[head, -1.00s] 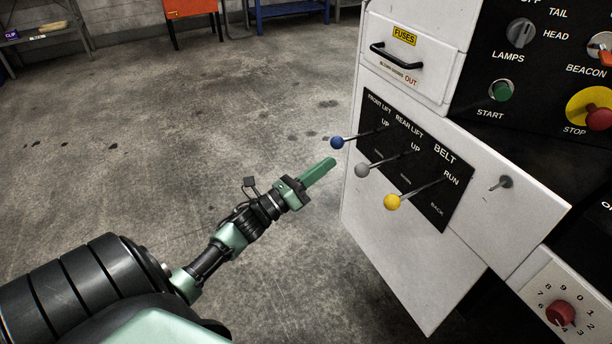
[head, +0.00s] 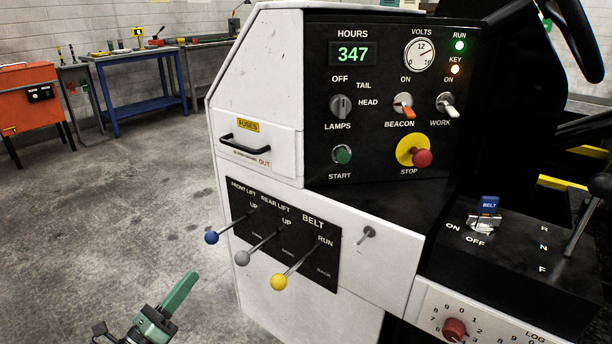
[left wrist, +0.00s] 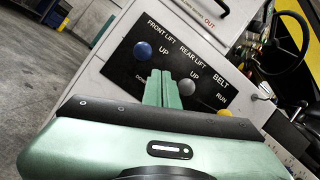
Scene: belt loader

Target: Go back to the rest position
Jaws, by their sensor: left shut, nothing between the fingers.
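My left gripper (head: 180,292) is at the bottom left of the head view, its green fingers shut and empty. It is in front of and left of the lever panel (head: 330,272), apart from the levers. In the left wrist view its closed fingers (left wrist: 162,88) overlap the panel in the picture, between the blue knob (left wrist: 142,51) and the grey knob (left wrist: 187,87). In the head view the blue front lift knob (head: 211,237), the grey rear lift knob (head: 242,258) and the yellow belt knob (head: 279,282) stick out from the panel. My right gripper is in neither view.
The white console (head: 257,100) carries a STOP button (head: 422,158), a START button (head: 342,154) and a fuse drawer handle (head: 239,145). A blue workbench (head: 130,85) and an orange cabinet (head: 30,95) stand at the back left. The floor (head: 110,210) left of the console is clear.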

